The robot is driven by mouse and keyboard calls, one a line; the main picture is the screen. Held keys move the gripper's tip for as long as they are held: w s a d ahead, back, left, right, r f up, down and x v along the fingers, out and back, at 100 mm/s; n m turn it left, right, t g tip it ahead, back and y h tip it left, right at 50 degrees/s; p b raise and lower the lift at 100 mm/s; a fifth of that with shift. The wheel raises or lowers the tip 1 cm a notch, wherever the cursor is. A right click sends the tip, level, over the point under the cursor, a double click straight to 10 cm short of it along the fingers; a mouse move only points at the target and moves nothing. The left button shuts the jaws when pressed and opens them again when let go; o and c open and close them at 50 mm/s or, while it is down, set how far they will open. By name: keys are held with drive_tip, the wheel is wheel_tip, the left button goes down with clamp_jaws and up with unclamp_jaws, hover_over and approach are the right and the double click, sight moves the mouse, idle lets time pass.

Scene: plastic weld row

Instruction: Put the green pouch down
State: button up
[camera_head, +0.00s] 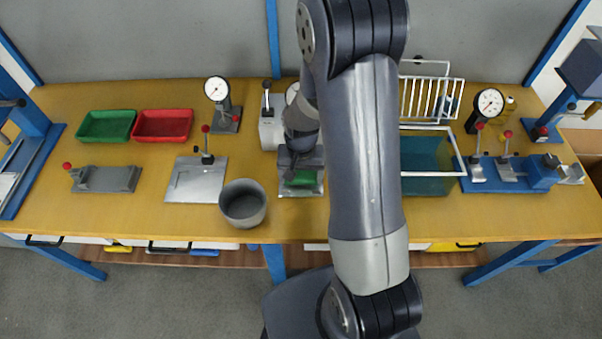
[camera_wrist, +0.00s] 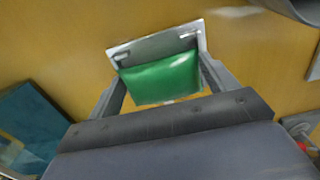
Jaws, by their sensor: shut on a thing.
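The green pouch (camera_wrist: 162,80) shows between the two fingers of my gripper (camera_wrist: 162,88) in the wrist view. My gripper is shut on it. In the head view the pouch (camera_head: 302,178) is partly hidden under my gripper (camera_head: 300,165). A flat metal plate (camera_wrist: 150,45) lies below and beyond the pouch in the wrist view, and its edge also shows in the head view (camera_head: 300,190). I cannot tell whether the pouch touches the plate.
A grey round bowl (camera_head: 243,204) stands just left of my gripper. A teal bin (camera_head: 428,184) and a white wire rack (camera_head: 432,98) are on the right. A metal clamp plate (camera_head: 196,184), a green tray (camera_head: 106,126) and a red tray (camera_head: 162,125) are on the left.

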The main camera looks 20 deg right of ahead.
sight(301, 175)
drive_tip(key=shift+f, duration=0.1)
drive_tip(key=shift+f+b, duration=0.15)
drive_tip(key=shift+b, duration=0.15)
drive_tip(key=shift+s+f+b, duration=0.3)
drive_tip(key=shift+f+b, duration=0.05)
drive_tip(key=shift+f, duration=0.05)
drive_tip(key=o, duration=0.9)
drive_tip(key=shift+a+f, duration=0.1)
drive_tip(key=shift+f, duration=0.05)
drive_tip(key=shift+r+p, duration=0.5)
drive_tip(key=shift+r, duration=0.05)
wheel_tip(301, 175, up, 13)
drive_tip(key=shift+w+f, duration=0.2)
drive_tip(key=shift+w, duration=0.1)
